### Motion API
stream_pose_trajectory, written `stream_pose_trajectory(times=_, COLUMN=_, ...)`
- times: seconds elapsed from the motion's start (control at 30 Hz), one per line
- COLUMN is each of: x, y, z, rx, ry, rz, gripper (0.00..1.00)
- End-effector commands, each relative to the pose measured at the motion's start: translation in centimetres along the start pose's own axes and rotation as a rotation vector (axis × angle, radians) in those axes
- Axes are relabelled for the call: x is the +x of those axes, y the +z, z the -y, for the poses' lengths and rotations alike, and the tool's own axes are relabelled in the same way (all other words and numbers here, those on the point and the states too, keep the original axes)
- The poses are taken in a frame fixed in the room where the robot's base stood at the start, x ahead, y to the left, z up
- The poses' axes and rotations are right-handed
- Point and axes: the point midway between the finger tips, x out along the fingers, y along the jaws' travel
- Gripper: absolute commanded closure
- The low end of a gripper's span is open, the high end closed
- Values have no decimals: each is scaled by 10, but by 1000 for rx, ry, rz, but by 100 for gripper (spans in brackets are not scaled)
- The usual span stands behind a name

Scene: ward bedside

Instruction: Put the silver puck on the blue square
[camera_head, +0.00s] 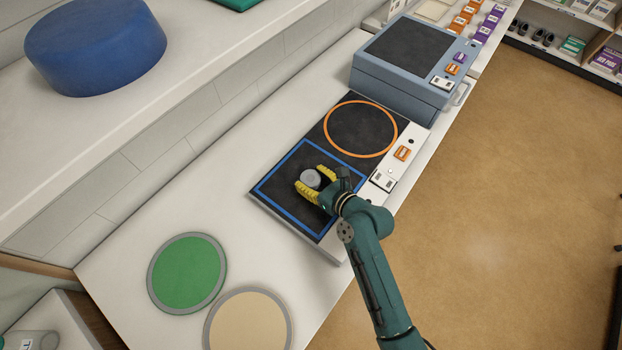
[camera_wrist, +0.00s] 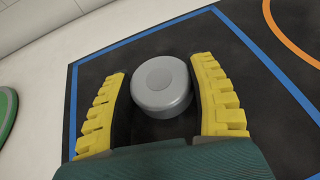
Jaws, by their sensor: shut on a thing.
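The silver puck (camera_head: 311,178) is a small grey disc, inside the outline of the blue square (camera_head: 262,186) on the black panel. My gripper (camera_head: 311,183) has yellow ribbed fingers, one on each side of the puck, and is shut on it. In the wrist view the puck (camera_wrist: 162,86) sits between the two fingers (camera_wrist: 160,95), with its round top face showing. The blue outline (camera_wrist: 143,33) runs behind and to the right of it there. I cannot tell whether the puck's underside touches the panel.
An orange circle (camera_head: 327,127) is marked on the same panel, beyond the square. A blue-grey box (camera_head: 390,90) stands past it. Green (camera_head: 187,274) and beige (camera_head: 248,325) discs lie on the white counter, front left. A blue round cushion (camera_head: 97,45) is on the upper ledge.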

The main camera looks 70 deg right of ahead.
Motion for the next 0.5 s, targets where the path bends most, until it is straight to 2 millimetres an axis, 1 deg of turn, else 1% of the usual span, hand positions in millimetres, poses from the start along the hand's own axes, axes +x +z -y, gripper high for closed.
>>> stream_pose_trajectory(times=0.03, x=0, y=2, z=0, rx=-1, ry=-1, rz=3, gripper=81)
stream_pose_trajectory(times=0.17, x=0, y=0, z=0, rx=-1, ry=0, rz=2, gripper=81)
stream_pose_trajectory(times=0.2, x=1, y=-3, z=0, rx=-1, ry=1, rz=-2, gripper=39)
stream_pose_trajectory(times=0.27, x=1, y=-2, z=0, rx=-1, ry=1, rz=-1, gripper=27)
stream_pose_trajectory(times=0.3, x=1, y=-2, z=0, rx=-1, ry=1, rz=-2, gripper=20)
stream_pose_trajectory(times=0.33, x=1, y=-2, z=0, rx=-1, ry=1, rz=-2, gripper=15)
stream_pose_trajectory(times=0.5, x=1, y=-2, z=0, rx=0, ry=1, rz=-1, gripper=15)
